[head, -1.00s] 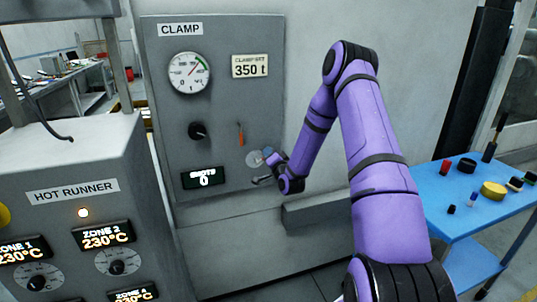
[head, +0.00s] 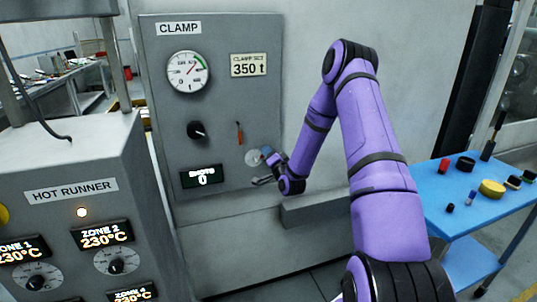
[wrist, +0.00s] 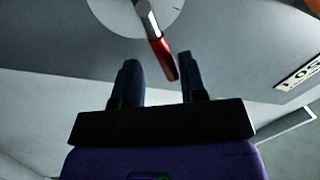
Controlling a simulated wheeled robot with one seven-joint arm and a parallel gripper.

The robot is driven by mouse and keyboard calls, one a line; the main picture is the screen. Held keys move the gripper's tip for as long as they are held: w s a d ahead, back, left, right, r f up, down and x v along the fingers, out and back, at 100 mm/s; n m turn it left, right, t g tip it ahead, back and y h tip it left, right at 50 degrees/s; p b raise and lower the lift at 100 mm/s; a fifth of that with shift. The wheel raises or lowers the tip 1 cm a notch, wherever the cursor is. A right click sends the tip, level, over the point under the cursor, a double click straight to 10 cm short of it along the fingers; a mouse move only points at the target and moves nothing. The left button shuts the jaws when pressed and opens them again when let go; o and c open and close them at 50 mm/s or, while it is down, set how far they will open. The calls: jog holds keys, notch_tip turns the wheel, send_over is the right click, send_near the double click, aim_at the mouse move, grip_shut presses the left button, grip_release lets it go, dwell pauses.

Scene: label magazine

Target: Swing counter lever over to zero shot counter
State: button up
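A lever with a red grip (wrist: 163,58) and a pale shaft extends from a round pale disc (wrist: 140,12) in the wrist view. In the wrist view my gripper (wrist: 158,60) is open. The red grip's end lies between its dark fingers, nearer the right one; contact cannot be told.
The panel (head: 222,105) also carries a gauge (head: 188,72), a black knob (head: 197,130) and a small orange-red handle (head: 239,132). A grey ledge (head: 318,208) juts out below right. A blue table (head: 440,205) with small items stands at right.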

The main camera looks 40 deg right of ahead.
jog(key=v, duration=1)
